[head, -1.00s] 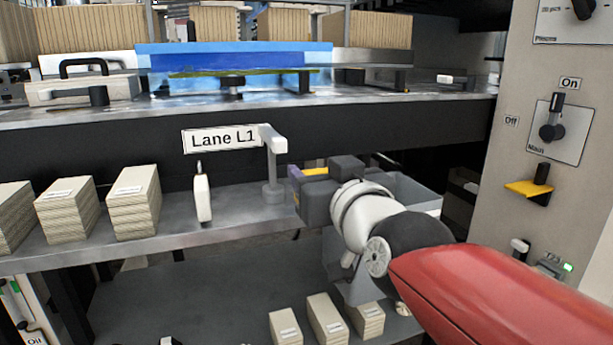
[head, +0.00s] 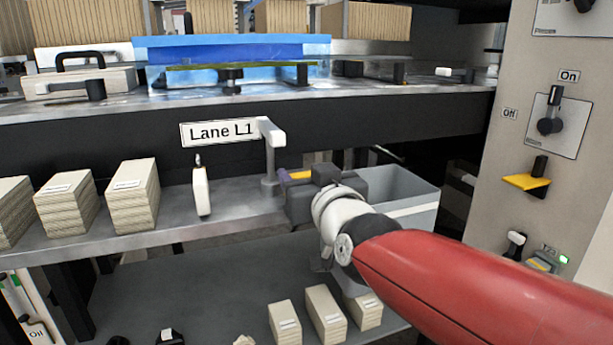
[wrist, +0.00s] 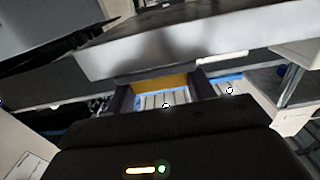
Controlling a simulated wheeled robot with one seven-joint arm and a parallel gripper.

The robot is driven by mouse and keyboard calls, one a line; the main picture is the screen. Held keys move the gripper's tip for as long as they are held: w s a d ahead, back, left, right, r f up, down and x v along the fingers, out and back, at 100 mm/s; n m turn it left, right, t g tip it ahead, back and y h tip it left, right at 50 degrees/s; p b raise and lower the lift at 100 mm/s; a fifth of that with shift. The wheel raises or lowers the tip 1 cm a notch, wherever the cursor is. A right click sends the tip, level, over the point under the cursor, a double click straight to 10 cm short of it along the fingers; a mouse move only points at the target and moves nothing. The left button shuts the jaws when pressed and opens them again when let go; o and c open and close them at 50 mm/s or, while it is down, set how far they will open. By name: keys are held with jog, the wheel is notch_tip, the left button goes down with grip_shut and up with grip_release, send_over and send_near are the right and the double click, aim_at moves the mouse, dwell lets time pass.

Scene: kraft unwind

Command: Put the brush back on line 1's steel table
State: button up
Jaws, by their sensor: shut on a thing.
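My gripper (head: 287,185) is at the right end of the steel table (head: 235,216), beside the post of the "Lane L1" sign (head: 218,132). It is shut on a yellow piece, which I take to be the brush (head: 300,175). In the wrist view the yellow piece (wrist: 162,83) spans between the two dark fingers of my gripper (wrist: 163,95). The rest of the brush is hidden, and I cannot tell whether it touches the table.
Card stacks (head: 133,196) and a white bottle-like item (head: 201,190) stand on the table, left of the sign post. A grey bin (head: 405,200) is behind my gripper to the right. Bare table lies between the white item and the post. A higher steel deck (head: 130,113) overhangs behind.

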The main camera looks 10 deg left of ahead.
jog(key=shift+f, duration=0.2)
jog(key=o, duration=1.1)
jog(key=shift+r, duration=0.1)
jog(key=shift+r, duration=0.1)
jog(key=shift+s+d+r, duration=0.1)
jog(key=shift+s, duration=0.05)
jog(key=b+v, duration=0.1)
jog(key=v, duration=1)
jog(key=shift+s+d, duration=0.3)
